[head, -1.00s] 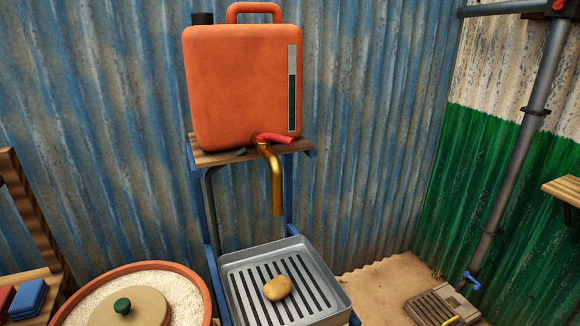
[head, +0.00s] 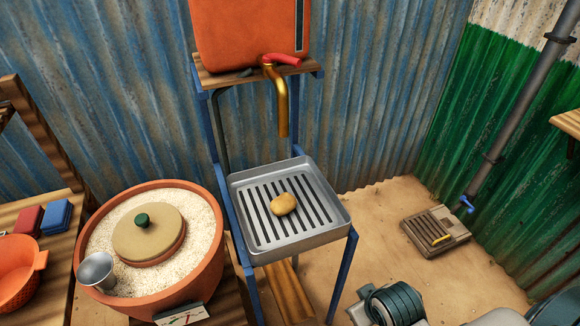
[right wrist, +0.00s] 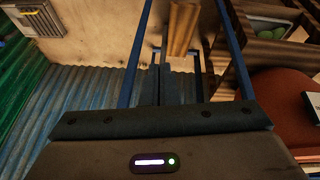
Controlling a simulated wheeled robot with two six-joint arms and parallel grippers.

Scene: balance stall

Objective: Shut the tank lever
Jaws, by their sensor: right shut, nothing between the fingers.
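The orange tank (head: 245,35) stands on a wooden shelf in the head view, its top cut off. Its red lever (head: 283,59) sits on top of the brass tap (head: 281,100) and points out to the right, across the downward spout. No water shows at the spout. My right gripper shows in the right wrist view (right wrist: 163,85), its fingers together and empty, apart from the lever. The lever is not seen in that view. My left gripper is not in view.
Below the tap, a grey slotted tray (head: 243,237) holds a yellowish lump (head: 283,204). A terracotta bowl (head: 214,262) of white grains stands left, with a lid and metal cup. A floor drain (head: 436,230) lies right. Blue stand legs (right wrist: 236,45) cross the right wrist view.

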